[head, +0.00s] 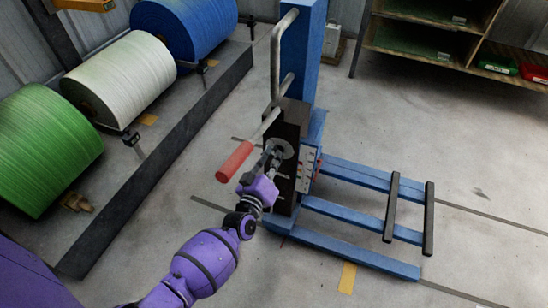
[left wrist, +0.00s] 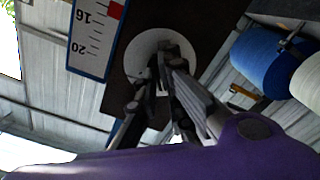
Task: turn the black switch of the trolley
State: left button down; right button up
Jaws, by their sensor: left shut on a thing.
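The blue trolley (head: 308,120) stands in the middle of the head view, with a dark box (head: 286,190) on its front. A round grey plate (head: 286,147) sits on that box; it also shows as a pale disc in the left wrist view (left wrist: 138,58). My left gripper (head: 271,156) reaches up to the plate from below. In the left wrist view its fingers (left wrist: 165,72) are close together in front of the disc, shut on the black switch, which they mostly hide. The switch's angle cannot be told. My right gripper is in neither view.
A red handle (head: 234,162) sticks out left of my left gripper. A scale panel (head: 308,171) is beside the box. Green (head: 42,150), white (head: 120,80) and blue (head: 185,28) rolls stand at the left. The trolley's blue legs (head: 350,249) extend right over open floor.

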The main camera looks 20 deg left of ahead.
pick_arm(q)
jog(key=m+p, duration=0.3)
jog(key=m, duration=1.3)
jog(key=shift+f, duration=0.1)
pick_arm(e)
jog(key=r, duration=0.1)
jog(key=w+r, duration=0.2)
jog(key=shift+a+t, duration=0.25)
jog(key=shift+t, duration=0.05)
pick_arm(q)
jog(key=shift+m, duration=0.3)
jog(key=c, duration=1.9)
grip_release()
jog(key=shift+o, duration=0.2)
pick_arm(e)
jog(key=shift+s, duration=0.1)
pick_arm(q)
jog(key=s, duration=1.2)
jog(key=shift+a, duration=0.15)
